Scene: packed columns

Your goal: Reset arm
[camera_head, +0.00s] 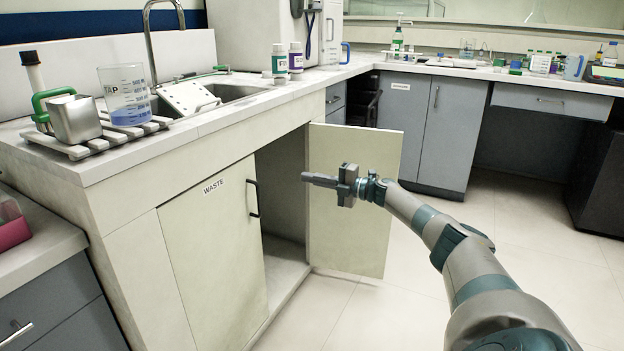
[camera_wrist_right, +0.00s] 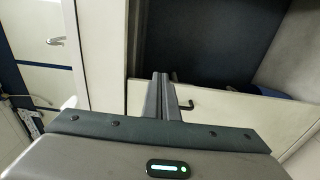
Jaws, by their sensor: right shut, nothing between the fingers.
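My right arm comes in from the lower right in the head view, and its gripper (camera_head: 318,180) is shut and empty. It is held in the air in front of the open cabinet under the sink counter, with the open cabinet door (camera_head: 350,235) behind it in the picture. In the right wrist view the two fingers (camera_wrist_right: 161,98) lie side by side, closed. My left arm and gripper are not in view.
The waste cabinet door (camera_head: 210,255) is closed, with a dark handle. A beaker (camera_head: 124,90) and a metal cup (camera_head: 75,119) stand on a slatted rack (camera_head: 95,142) on the counter. The floor (camera_head: 530,240) at right is clear.

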